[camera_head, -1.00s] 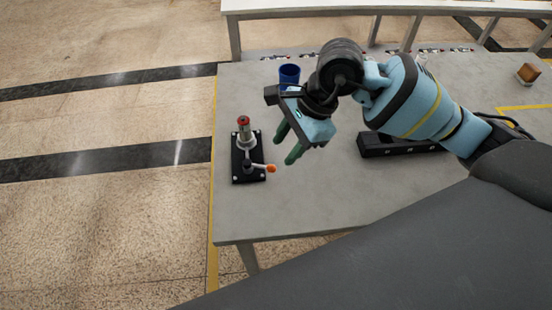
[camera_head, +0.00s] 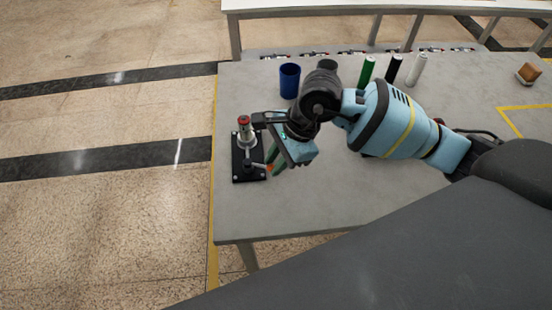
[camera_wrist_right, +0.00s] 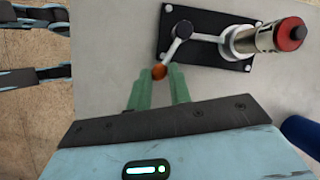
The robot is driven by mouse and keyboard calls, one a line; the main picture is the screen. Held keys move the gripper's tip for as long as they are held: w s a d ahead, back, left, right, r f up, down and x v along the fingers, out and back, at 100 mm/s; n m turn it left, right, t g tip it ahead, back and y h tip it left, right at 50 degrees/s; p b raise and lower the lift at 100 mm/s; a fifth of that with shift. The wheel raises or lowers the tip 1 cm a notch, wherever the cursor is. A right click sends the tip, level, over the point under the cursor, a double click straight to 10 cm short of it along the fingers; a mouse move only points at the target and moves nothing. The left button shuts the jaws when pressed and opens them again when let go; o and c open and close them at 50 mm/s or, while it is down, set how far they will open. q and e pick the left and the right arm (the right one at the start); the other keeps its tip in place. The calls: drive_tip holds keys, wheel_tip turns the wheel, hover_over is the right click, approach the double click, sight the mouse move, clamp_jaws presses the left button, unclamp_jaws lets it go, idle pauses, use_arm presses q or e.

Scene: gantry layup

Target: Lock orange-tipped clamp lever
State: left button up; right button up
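The clamp is a black base plate (camera_head: 239,172) with a screw at each corner, near the table's left edge. A silver post with a red top (camera_head: 244,128) stands on it. The clamp lever (camera_wrist_right: 172,50) is a thin metal rod running from a dark-capped pivot (camera_wrist_right: 183,30) past the plate's edge to an orange tip (camera_wrist_right: 159,72). My right gripper (camera_head: 272,164) is beside the plate's right side, its green fingers pointing at the lever. In the right wrist view the fingers (camera_wrist_right: 158,82) are apart, with the orange tip at the gap between their ends. Contact cannot be told. My left gripper is not in view.
A blue cup (camera_head: 290,82) stands behind my right wrist. Green (camera_head: 366,72), black (camera_head: 392,70) and white (camera_head: 416,70) cylinders stand farther back. The grey table (camera_head: 300,215) is clear in front.

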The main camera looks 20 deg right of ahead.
clamp_jaws()
drive_tip(key=shift+w+d+f+n+g+b, duration=0.25)
drive_tip(key=shift+w+n+g+b, duration=0.1)
drive_tip(key=shift+n+b, duration=0.4)
drive_tip(key=shift+w+d+n+b, duration=0.1)
drive_tip(key=shift+w+n+b, duration=0.2)
drive_tip(key=shift+n, duration=0.25)
drive_tip(key=shift+r+g, duration=0.2)
drive_tip(key=shift+g, duration=0.05)
drive_tip(key=o, duration=0.6)
unclamp_jaws()
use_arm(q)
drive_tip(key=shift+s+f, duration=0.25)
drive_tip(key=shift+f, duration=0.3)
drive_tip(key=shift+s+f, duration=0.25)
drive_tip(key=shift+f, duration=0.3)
use_arm(e)
drive_tip(key=shift+o, duration=0.2)
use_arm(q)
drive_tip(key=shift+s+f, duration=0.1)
use_arm(e)
drive_tip(key=shift+r, duration=0.1)
